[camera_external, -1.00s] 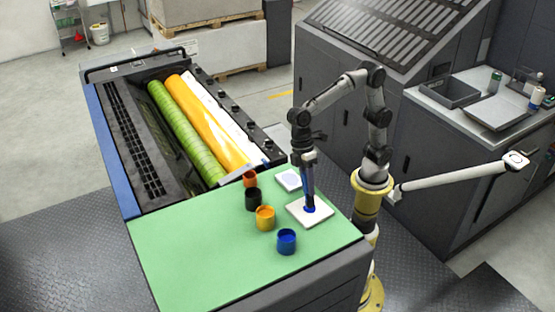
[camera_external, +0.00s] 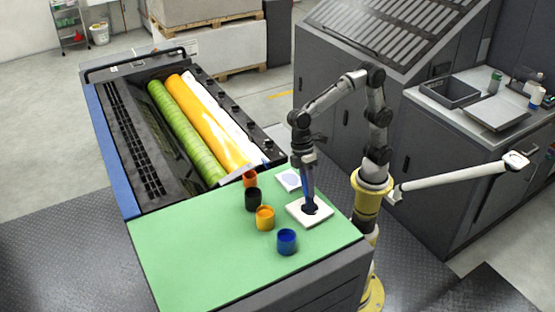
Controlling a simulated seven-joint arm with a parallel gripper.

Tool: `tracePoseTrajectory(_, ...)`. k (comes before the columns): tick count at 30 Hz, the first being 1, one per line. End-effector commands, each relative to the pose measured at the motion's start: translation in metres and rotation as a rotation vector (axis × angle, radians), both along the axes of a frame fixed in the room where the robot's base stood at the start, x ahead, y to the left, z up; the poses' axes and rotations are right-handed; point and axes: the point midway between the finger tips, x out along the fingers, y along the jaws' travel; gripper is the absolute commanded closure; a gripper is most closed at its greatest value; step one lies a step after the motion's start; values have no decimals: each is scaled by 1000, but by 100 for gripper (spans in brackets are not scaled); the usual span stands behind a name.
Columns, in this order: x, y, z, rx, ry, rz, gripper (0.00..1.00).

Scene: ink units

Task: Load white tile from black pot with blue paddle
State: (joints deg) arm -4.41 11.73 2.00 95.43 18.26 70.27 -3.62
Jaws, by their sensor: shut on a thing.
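The white tile (camera_external: 325,213) lies flat on the green table top, near its right edge. My gripper (camera_external: 306,171) is above the tile, pointing down, shut on the blue paddle (camera_external: 308,190). The paddle is near upright, and its lower end is at the middle of the tile. A dark patch shows on the tile around that end; whether it is all ink or partly paddle I cannot tell. The black pot (camera_external: 253,202) stands to the left of the tile, between the red-orange and yellow-orange pots. Its inside is too small to read.
A red-orange pot (camera_external: 250,179), a yellow-orange pot (camera_external: 265,219) and a blue pot (camera_external: 287,243) stand in a row with the black one. A pale slab with a bluish patch (camera_external: 290,180) lies behind the tile. The left of the green top (camera_external: 195,250) is clear.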

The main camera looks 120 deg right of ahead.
Motion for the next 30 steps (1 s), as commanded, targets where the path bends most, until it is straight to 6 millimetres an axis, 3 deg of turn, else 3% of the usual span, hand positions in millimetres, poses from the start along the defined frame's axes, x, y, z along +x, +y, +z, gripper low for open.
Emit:
tracePoseTrajectory(23, 0, 0, -3, -2, 5, 0, 100)
tracePoseTrajectory(30, 1, 0, 20, -1, 0, 1, 100)
